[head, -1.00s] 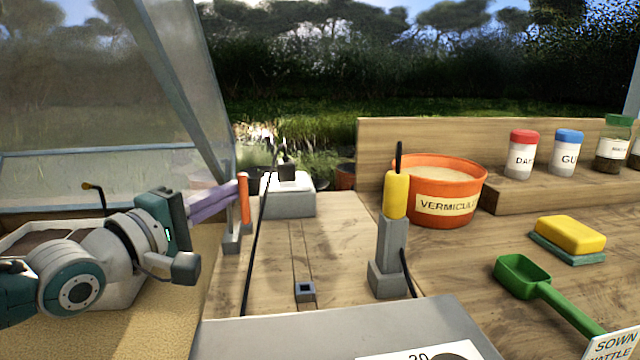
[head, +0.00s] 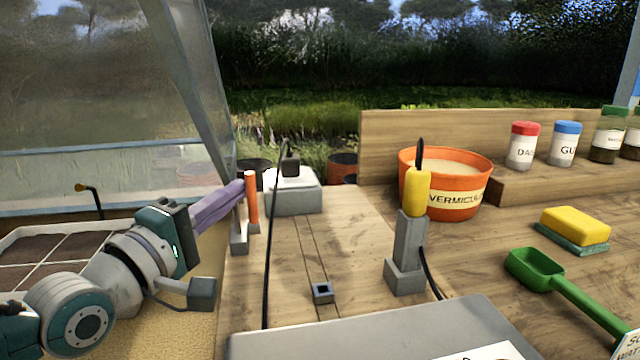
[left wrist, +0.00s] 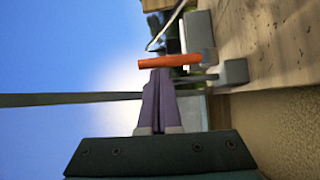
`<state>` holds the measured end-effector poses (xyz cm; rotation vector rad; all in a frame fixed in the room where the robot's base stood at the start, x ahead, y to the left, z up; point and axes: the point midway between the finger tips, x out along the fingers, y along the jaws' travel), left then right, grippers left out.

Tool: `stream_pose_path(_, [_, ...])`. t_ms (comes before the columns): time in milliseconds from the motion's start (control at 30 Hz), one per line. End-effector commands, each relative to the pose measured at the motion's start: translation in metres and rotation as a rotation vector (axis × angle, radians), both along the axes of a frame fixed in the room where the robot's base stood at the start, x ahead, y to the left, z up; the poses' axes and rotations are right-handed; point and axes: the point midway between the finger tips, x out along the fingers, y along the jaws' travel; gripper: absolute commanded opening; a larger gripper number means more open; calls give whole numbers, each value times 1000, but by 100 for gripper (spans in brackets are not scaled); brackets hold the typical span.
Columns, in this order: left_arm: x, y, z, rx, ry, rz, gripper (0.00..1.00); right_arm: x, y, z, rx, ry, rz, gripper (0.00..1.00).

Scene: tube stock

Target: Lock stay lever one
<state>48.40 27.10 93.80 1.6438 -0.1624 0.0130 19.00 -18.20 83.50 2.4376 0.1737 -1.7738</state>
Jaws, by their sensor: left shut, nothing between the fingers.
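The lever with an orange handle (head: 251,203) stands nearly upright on a grey bracket (head: 240,242) at the left edge of the wooden bench. I take it for stay lever one; no label shows. My left gripper (head: 240,187) has purple fingers, closed together and empty, with the tips right beside the orange handle's upper part. In the left wrist view, the orange handle (left wrist: 170,61) lies across just beyond the fingertips (left wrist: 160,71). I cannot tell whether they touch. My right gripper is not in view.
A tilted glazed frame (head: 190,80) rises behind my left arm. A yellow-handled tool (head: 417,193) stands in a grey holder with a black cable. A small grey socket (head: 322,292) is on the bench. An orange vermiculite tub (head: 455,205) and green scoop (head: 535,268) are at right.

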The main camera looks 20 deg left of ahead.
Motion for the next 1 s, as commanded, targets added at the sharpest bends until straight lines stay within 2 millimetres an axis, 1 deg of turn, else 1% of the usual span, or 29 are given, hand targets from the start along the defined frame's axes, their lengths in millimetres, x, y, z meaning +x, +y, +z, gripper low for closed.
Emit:
stream_pose_path(533, [-13,-9,-7,-1,3,-3,0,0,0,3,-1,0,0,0])
stream_pose_path(933, [-23,-15,-18,-1,5,-2,0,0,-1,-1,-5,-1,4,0])
stream_pose_path(1000, [-24,-15,-17,-1,3,-2,0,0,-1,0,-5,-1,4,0])
